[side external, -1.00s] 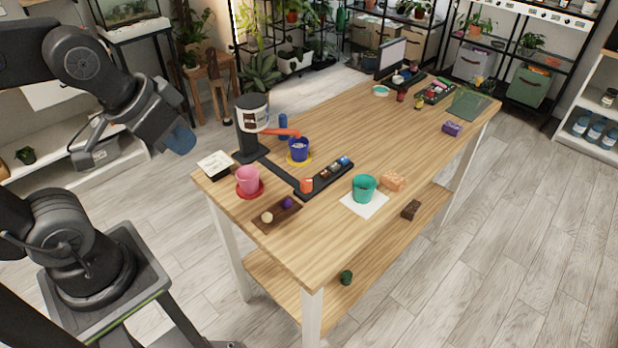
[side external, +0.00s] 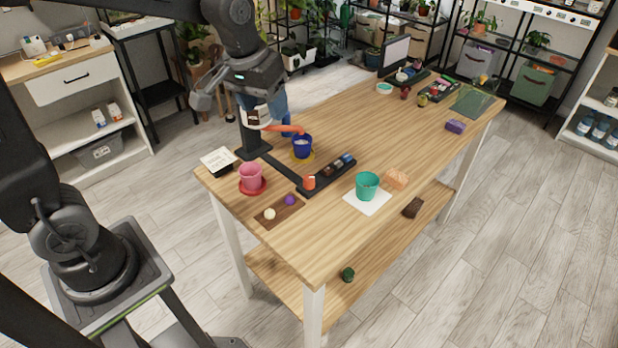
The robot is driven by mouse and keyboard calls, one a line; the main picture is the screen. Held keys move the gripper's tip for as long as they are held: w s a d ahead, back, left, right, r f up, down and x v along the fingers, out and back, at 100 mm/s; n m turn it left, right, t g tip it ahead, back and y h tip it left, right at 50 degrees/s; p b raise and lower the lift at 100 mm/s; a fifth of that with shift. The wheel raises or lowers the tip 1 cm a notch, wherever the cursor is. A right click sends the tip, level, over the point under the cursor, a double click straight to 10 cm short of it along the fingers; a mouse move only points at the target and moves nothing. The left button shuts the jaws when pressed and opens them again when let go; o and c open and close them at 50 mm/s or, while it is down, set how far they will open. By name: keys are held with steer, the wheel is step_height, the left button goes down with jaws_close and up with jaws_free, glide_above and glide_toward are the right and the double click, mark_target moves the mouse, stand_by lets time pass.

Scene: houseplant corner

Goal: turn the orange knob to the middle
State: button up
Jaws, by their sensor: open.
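The orange knob (side external: 309,184) stands upright at the near end of a black strip (side external: 285,170) on the wooden table. Which way it is turned is too small to tell. The strip runs back to a dark stand with a white container (side external: 252,119) and an orange spout (side external: 287,128). The spout points over a blue pot (side external: 302,147) on a yellow saucer. My gripper (side external: 240,102) is open and empty, above and behind the knob, off to its left. It covers the upper part of the stand. I cannot tell whether it touches the stand.
A pink pot (side external: 251,178) on a red saucer is left of the knob. A brown tray (side external: 279,211) with two small balls lies in front. A black tray (side external: 336,168) of small items adjoins the knob's right. A green pot (side external: 367,186) stands further right on a white sheet.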

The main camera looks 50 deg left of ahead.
steer(key=w+f+n+g, duration=0.2)
steer(key=w+f, duration=0.5)
steer(key=w, duration=0.2)
steer(key=n, duration=0.1)
glide_toward(309, 177)
steer(key=shift+g, duration=0.4)
steer(key=f, duration=1)
steer(key=shift+w+f, duration=0.1)
steer(key=shift+w, duration=0.2)
steer(key=shift+c, duration=0.3)
steer(key=c, duration=0.9)
steer(key=shift+o, duration=0.2)
